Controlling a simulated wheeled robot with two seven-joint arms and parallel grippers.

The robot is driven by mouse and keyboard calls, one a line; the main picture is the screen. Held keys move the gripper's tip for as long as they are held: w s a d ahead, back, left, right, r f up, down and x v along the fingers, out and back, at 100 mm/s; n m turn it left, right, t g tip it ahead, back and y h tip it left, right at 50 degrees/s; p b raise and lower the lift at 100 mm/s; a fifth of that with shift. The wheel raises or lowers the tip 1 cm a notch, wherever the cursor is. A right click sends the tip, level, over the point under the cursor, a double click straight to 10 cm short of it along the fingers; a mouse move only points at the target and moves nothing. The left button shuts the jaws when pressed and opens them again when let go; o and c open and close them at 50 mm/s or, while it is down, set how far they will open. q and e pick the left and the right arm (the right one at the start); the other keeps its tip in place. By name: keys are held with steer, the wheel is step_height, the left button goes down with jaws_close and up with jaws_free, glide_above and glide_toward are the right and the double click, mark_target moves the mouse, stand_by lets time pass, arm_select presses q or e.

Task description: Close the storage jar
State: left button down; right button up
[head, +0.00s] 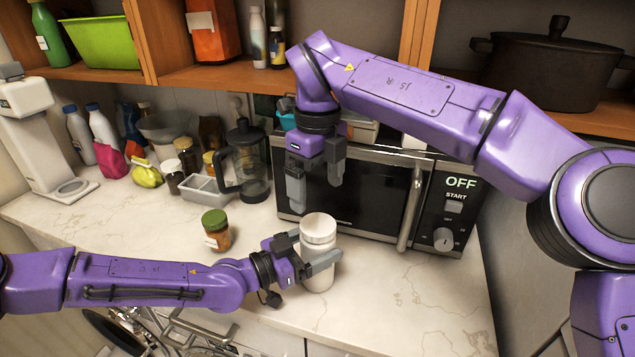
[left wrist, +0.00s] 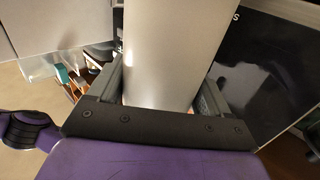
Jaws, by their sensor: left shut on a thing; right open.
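The white storage jar (head: 319,274) stands upright near the counter's front edge, left of the microwave's right end. Its round white top (head: 318,228) faces up; I cannot tell whether this is a separate lid or how it sits. My left gripper (head: 304,252) is shut around the upper body of the jar from the left. In the left wrist view the jar's smooth pale side (left wrist: 170,50) fills the gap between the fingers. My right gripper (head: 316,182) is open and empty, pointing down above and behind the jar, in front of the microwave.
A green-lidded jar (head: 216,231) stands left of the storage jar. The microwave (head: 375,195) is close behind. A glass carafe (head: 246,165), a grey tray (head: 205,189) and several bottles stand further back. The counter (head: 420,300) at front right is clear.

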mark_target(317, 224)
steer(key=shift+f, duration=4.05)
steer(key=c, duration=1.1)
steer(key=o, duration=1.2)
step_height(317, 224, up, 12)
steer(key=shift+r, duration=0.1)
